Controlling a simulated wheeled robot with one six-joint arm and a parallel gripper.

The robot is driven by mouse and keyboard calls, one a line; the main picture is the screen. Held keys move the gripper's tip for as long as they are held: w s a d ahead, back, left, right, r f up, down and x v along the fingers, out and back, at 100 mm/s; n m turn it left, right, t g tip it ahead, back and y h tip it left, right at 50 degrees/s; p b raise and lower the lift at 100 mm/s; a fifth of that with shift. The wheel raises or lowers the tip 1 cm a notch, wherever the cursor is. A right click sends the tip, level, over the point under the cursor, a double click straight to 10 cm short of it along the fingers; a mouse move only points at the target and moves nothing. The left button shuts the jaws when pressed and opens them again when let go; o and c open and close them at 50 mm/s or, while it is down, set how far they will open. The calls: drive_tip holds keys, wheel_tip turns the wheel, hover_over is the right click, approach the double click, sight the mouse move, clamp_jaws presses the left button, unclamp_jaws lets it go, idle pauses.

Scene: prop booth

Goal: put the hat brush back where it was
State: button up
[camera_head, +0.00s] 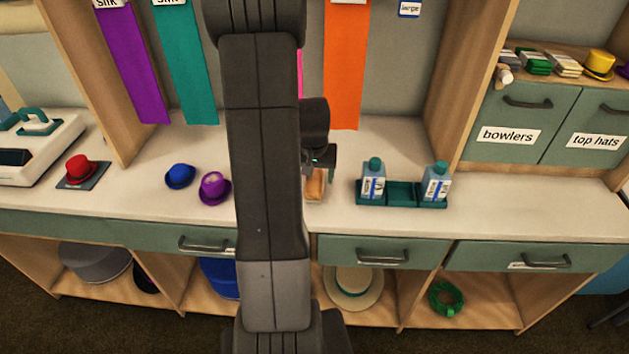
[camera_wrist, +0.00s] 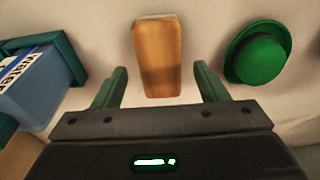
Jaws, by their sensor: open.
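The hat brush appears to be the tan-orange wooden block (camera_wrist: 158,55) on the pale counter in the wrist view; its bristles cannot be made out. In the head view an orange-brown piece (camera_head: 315,187), seemingly the same brush, shows partly behind my arm. My gripper (camera_wrist: 158,82) is open and empty. Its two green fingers are apart, to the left and right of the brush's near end, with visible gaps. In the head view my gripper (camera_head: 322,158) is mostly hidden by my arm, above the counter.
A green tray (camera_head: 402,205) with two bottles and an empty middle compartment stands right of the brush. A green hat (camera_wrist: 258,55) lies on its other side, hidden in the head view. Purple (camera_head: 214,188) and blue (camera_head: 180,176) hats sit left. The counter right of the tray is clear.

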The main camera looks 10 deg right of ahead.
sight(314, 185)
wheel_tip(314, 185, up, 9)
drive_tip(key=s, duration=0.1)
drive_tip(key=shift+s+a+f, duration=0.2)
idle(1.3)
